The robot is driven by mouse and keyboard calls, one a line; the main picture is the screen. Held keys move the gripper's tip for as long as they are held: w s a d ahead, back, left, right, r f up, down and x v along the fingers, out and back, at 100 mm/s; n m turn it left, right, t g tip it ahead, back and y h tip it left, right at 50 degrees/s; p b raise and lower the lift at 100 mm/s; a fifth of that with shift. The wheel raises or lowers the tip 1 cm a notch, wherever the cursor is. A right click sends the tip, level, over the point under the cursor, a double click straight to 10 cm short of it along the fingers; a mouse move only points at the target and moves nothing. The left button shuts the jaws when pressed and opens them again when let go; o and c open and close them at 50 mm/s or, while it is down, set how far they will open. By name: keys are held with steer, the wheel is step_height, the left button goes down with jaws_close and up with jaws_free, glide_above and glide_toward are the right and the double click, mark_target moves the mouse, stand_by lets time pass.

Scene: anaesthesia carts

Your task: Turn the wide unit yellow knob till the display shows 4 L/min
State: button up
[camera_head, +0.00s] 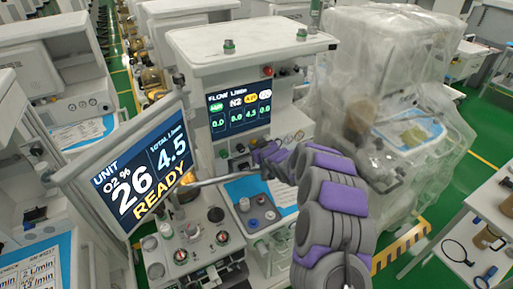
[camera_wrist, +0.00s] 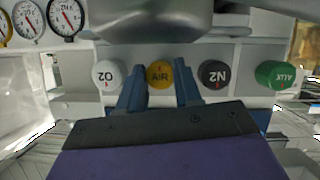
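The yellow AIR knob (camera_wrist: 160,74) is in the middle of the knob row in the wrist view. The two blue fingers of my gripper (camera_wrist: 159,82) stand on either side of it and appear to touch its sides. In the head view my gripper (camera_head: 262,155) is at the front panel under the flow display; the yellow knob is hidden there. The wide unit's flow display (camera_head: 239,107) reads 0.0, 0.0, 4.5 and 0.0, with 4.5 under the yellow label.
A white O2 knob (camera_wrist: 106,74) is left of the yellow knob. A black N2 knob (camera_wrist: 212,74), lettered upside down, and a green AUX knob (camera_wrist: 275,75) are to its right. Gauges (camera_wrist: 66,17) are at upper left. A plastic-covered cart (camera_head: 395,110) stands to the right in the head view.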

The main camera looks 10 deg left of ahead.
steer(key=o, duration=0.4)
steer(key=shift+o, duration=0.2)
steer(key=v, duration=1.7)
steer(key=shift+p, duration=0.45)
steer(key=shift+s+d+r, duration=0.1)
